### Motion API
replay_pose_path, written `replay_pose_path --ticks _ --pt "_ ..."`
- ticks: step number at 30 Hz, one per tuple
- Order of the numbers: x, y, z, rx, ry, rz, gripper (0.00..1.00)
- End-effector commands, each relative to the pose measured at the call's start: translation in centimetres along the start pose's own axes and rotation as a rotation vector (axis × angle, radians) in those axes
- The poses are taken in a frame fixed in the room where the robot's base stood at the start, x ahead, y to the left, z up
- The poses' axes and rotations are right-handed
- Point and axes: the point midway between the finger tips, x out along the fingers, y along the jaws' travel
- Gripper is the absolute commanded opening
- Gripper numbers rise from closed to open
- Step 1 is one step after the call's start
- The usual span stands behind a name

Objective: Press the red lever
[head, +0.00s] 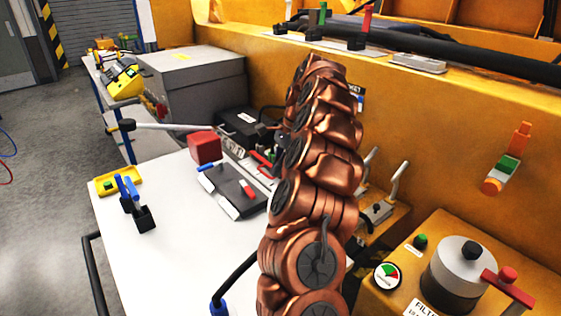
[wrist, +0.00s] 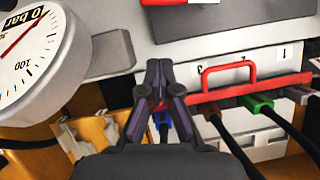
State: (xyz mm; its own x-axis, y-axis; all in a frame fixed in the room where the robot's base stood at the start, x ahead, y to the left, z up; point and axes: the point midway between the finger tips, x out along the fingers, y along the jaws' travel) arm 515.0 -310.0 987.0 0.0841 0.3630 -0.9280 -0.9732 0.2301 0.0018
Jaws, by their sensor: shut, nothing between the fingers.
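My gripper (wrist: 160,72) is shut and empty in the wrist view, its dark fingertips close together in front of a grey-white panel. In the head view my copper-coloured arm hides it. Several red parts show, and I cannot tell for sure which is the task's lever. An upright red-handled lever (head: 367,18) stands beside a green one on the yellow ledge at the top of the head view. A red handle with a round knob (head: 508,287) sits by the grey filter pot at lower right. In the wrist view a red loop handle (wrist: 229,72) is right of the fingers, apart from them.
A white gauge (wrist: 28,62) is left of my gripper. Hoses with coloured connectors, one green (wrist: 258,103), run at its right. On the white table (head: 160,270) are a red block (head: 204,147) and a dark board (head: 235,190). Floor at left is mostly clear.

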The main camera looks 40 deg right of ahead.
Motion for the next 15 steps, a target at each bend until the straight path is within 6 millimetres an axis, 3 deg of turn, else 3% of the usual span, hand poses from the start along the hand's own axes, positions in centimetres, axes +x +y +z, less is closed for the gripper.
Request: replay_pose_path --ticks 12,15 --pt "4.2 0.0 0.1 -0.002 0.0 0.002 0.0" --pt "4.5 0.0 1.2 -0.004 0.0 0.001 0.0"
